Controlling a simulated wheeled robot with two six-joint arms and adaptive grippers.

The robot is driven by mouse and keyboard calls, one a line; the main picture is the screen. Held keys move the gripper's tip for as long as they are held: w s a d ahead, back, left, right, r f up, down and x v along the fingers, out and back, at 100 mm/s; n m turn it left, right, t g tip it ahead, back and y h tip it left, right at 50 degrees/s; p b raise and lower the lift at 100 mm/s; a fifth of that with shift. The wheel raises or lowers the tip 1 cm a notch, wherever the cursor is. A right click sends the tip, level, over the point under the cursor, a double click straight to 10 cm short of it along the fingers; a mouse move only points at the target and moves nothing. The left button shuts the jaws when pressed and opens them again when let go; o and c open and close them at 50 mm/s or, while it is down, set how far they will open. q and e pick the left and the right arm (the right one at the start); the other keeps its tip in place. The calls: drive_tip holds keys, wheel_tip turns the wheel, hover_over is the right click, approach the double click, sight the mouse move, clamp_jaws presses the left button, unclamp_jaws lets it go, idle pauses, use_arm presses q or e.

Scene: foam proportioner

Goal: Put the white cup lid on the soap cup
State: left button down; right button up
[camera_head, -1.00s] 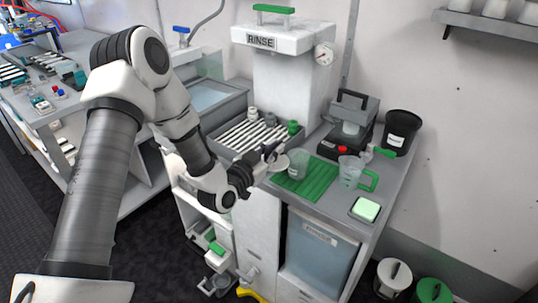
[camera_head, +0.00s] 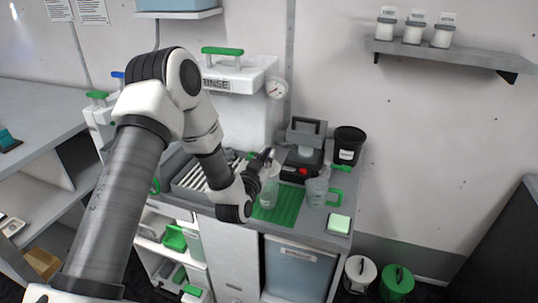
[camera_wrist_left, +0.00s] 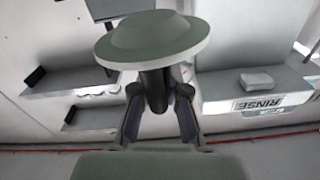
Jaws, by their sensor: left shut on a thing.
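My left gripper (camera_head: 264,158) is shut on the white cup lid. In the left wrist view the lid (camera_wrist_left: 152,38) is a pale round disc, held by its dark stem between the fingers (camera_wrist_left: 158,100). In the head view the gripper is at the top of a clear cup (camera_head: 269,192), which looks like the soap cup and stands upright on a green ribbed mat (camera_head: 291,205). The lid is hard to make out there, and I cannot tell whether it touches the cup rim. My right gripper is out of view.
A clear jug with a green handle (camera_head: 318,193) stands right of the cup. Behind are a dark device with a red button (camera_head: 302,168) and a black container (camera_head: 348,146). A ribbed tray (camera_head: 190,180) and the RINSE unit (camera_head: 240,76) are near my arm. A pale green block (camera_head: 339,223) lies at front right.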

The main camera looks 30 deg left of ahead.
use_arm(q)
drive_tip(key=shift+d+r, duration=0.2)
drive_tip(key=shift+r, duration=0.1)
drive_tip(key=shift+w+d+f, duration=0.1)
drive_tip(key=shift+d+f, duration=0.05)
drive_tip(key=shift+d, duration=0.05)
wheel_tip(320, 180, down, 5)
drive_tip(key=b, duration=0.3)
drive_tip(key=shift+a+b, duration=0.15)
drive_tip(key=shift+b, duration=0.25)
drive_tip(key=shift+f+b, duration=0.3)
drive_tip(key=shift+f, duration=0.1)
drive_tip(key=shift+f+b, duration=0.45)
drive_tip(key=shift+f, duration=0.1)
drive_tip(key=c, duration=1.5)
unclamp_jaws()
drive_tip(key=shift+c, duration=0.2)
drive_tip(key=shift+o, duration=0.4)
